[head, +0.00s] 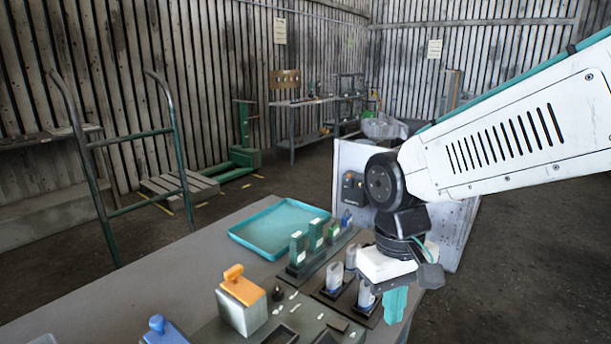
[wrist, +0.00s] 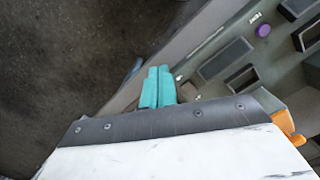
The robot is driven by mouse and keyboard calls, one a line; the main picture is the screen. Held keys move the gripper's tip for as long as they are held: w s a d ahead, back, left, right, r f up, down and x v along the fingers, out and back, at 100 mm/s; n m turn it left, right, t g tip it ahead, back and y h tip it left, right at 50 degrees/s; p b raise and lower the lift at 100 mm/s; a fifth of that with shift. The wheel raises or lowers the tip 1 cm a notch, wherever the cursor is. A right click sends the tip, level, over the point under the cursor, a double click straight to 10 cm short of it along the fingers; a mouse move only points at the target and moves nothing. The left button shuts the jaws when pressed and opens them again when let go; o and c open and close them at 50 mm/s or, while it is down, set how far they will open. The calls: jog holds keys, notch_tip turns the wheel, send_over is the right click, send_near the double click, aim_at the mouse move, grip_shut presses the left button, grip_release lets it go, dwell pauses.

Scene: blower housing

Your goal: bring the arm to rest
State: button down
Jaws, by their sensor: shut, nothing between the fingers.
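My gripper (head: 395,305) hangs at the right edge of the grey table, its teal fingers pointing down and together with nothing between them. In the wrist view its fingers (wrist: 158,88) also show side by side, over the table's edge with the dark floor to the left. My white arm reaches in from the right of the head view, with its wrist bent downward. The gripper's body hides part of the table edge and of the items behind it.
The table (head: 150,288) bears a teal tray (head: 275,228), green blocks (head: 316,235) in a rack, grey-white parts (head: 366,294) in dark holders close to my gripper, and a white box with an orange handle (head: 241,302). A white panelled cabinet (head: 455,225) stands behind my wrist. Open floor (head: 530,260) lies right.

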jog(key=s+d+r+m+t, duration=0.2)
jog(key=s+d+r+m, duration=0.2)
jog(key=s+d, duration=0.7)
jog(key=shift+s+d+r, duration=0.35)
jog(key=shift+d+r, duration=0.15)
jog(key=shift+d, duration=0.35)
